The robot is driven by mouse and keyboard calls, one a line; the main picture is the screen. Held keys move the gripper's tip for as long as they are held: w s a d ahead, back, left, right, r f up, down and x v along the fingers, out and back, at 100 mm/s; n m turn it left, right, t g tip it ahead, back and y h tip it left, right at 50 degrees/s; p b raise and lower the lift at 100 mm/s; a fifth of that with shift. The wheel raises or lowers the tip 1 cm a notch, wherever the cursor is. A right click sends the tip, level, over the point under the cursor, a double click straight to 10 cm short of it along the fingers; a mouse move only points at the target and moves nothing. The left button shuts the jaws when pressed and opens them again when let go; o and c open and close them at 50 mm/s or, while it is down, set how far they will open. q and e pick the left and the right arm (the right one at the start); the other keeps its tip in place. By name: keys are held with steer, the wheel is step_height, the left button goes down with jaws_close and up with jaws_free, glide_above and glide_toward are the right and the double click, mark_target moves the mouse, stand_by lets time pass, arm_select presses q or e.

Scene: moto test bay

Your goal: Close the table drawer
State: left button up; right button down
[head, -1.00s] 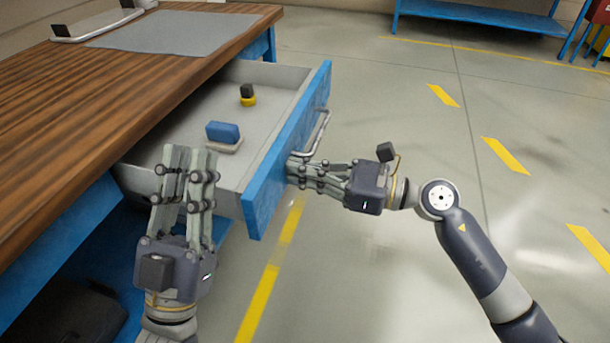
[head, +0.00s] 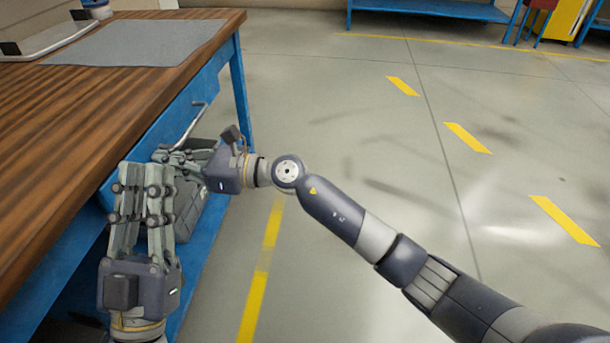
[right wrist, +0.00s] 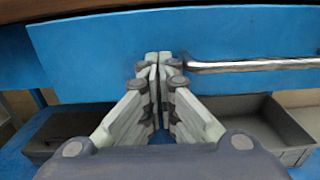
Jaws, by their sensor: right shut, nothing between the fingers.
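The table drawer's blue front (head: 163,128) sits under the wooden table's edge, and its inside is hidden from view. Its metal handle (head: 190,125) sticks out from the front. The right wrist view shows the blue front (right wrist: 100,50) straight ahead, with the handle (right wrist: 250,65) to the right of the fingers. My right gripper (head: 162,156) is shut and empty, with its fingertips (right wrist: 158,60) at the drawer front, seemingly touching it.
The wooden tabletop (head: 90,110) carries a grey mat (head: 140,42) and a tray (head: 45,40). A grey bin (right wrist: 255,125) and a dark bin (right wrist: 60,130) stand on the blue lower shelf. The floor to the right is clear, with a blue bench (head: 430,12) far behind.

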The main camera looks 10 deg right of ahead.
arm_select(q)
steer(key=shift+s+d+r+t, duration=0.15)
steer(key=shift+s+r+t, duration=0.3)
steer(key=shift+s, duration=0.1)
arm_select(e)
steer(key=shift+x, duration=1)
steer(key=shift+r, duration=0.15)
steer(key=shift+d, duration=0.1)
